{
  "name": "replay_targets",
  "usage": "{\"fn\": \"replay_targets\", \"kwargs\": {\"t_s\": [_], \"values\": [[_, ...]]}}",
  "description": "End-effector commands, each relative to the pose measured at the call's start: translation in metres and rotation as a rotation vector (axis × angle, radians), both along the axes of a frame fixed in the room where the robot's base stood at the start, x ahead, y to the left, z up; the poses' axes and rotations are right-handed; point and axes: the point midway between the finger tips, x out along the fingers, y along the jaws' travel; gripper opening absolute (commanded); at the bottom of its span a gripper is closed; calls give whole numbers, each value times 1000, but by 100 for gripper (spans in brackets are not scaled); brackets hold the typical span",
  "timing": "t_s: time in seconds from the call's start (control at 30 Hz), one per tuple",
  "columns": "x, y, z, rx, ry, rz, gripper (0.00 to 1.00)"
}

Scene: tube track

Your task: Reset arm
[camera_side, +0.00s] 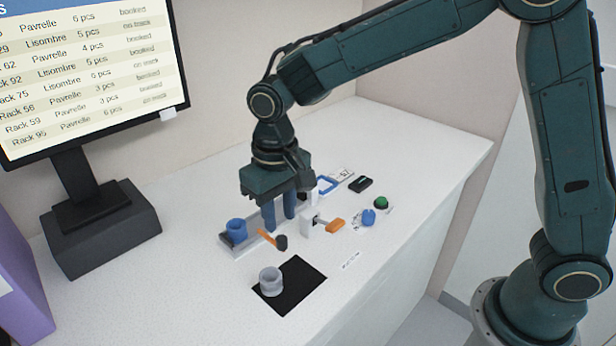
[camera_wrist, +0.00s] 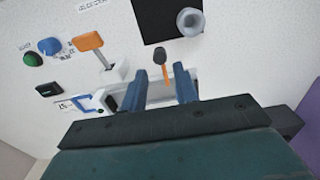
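My gripper (camera_side: 280,221) hangs fingers-down over the grey track (camera_side: 240,246) in the side view. Its two blue fingers are apart with nothing seen held between them; the wrist view shows the same gap (camera_wrist: 160,78). A blue ring-shaped piece (camera_side: 236,231) sits at the near left end of the track. A small orange-handled tool with a dark head (camera_side: 268,238) shows close by the fingers, and also in the wrist view (camera_wrist: 166,70). The fingers hide part of the track, and I cannot tell their exact height.
A grey ring (camera_side: 271,278) stands on a black mat (camera_side: 303,287) at the front. Right of the gripper are a white block with an orange lever (camera_side: 335,226), a blue knob (camera_side: 368,217), a green button (camera_side: 381,203) and a black box (camera_side: 360,184). A monitor (camera_side: 85,75) stands left.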

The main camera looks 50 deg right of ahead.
Motion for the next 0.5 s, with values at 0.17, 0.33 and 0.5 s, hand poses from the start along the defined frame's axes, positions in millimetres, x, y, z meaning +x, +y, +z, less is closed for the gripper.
{"fn": "replay_targets", "kwargs": {"t_s": [0.17,0.33,0.5], "values": [[0,0,0,0,0,0,30],[0,-2,2,2,-3,-1,30],[-5,-11,14,9,-22,-2,30]]}}
